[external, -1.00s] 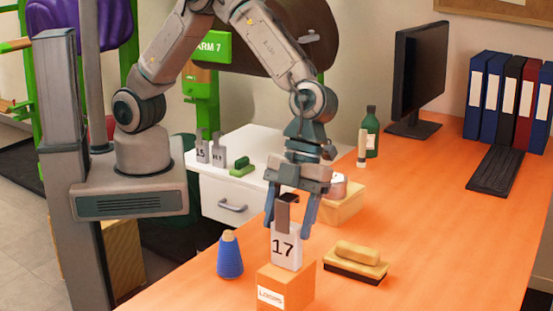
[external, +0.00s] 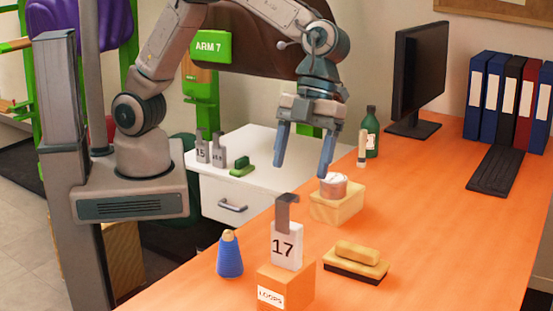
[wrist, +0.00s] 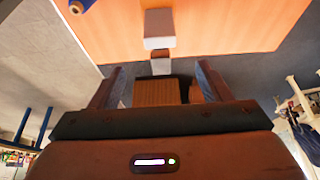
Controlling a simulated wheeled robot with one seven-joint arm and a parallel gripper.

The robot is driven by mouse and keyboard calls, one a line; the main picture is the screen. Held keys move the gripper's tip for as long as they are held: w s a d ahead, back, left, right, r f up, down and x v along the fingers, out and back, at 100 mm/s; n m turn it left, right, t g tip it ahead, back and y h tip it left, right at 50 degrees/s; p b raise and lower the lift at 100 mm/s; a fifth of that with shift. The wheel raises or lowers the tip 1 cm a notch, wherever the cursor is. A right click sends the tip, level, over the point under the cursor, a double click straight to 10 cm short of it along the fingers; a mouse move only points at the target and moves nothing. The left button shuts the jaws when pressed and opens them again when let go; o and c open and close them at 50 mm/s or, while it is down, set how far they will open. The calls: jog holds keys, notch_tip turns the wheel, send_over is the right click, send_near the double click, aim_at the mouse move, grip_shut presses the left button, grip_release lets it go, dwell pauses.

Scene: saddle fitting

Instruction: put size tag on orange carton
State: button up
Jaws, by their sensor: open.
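The size tag (external: 286,246), a white plate marked 17 with a grey hooked top, stands upright on the orange carton (external: 288,285), which has a label reading LOOPS. My gripper (external: 304,168) is open and empty, raised above and behind the tag, apart from it. In the wrist view my gripper (wrist: 158,85) shows its two fingers spread with nothing held between them.
A blue thread cone (external: 230,256) stands left of the carton and a brush (external: 356,262) lies to its right. A light box (external: 338,204) with a round tin (external: 333,186) stands behind. Two more tags (external: 218,152) and a green object (external: 242,167) are on the white cabinet (external: 262,150).

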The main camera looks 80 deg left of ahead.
jog(key=shift+w+a+r, duration=0.2)
jog(key=shift+a+r, duration=0.1)
jog(key=shift+r, duration=0.35)
jog(key=w+a+r+n+t+y, duration=0.1)
jog(key=a+r+n+t, duration=0.1)
jog(key=a+n, duration=0.8)
jog(key=w+a+r+n+t, duration=0.2)
jog(key=a+n, duration=0.2)
jog(key=a, duration=1.2)
jog(key=s+a+f+n+t+y, duration=0.1)
jog(key=s+a+f+n, duration=0.1)
jog(key=s+a+n, duration=0.3)
jog(key=s+a+f+n+t+y, duration=0.1)
jog(key=s+a+n, duration=0.5)
jog(key=a, duration=0.8)
jog(key=shift+f+n, duration=0.35)
jog(key=shift+n, duration=0.65)
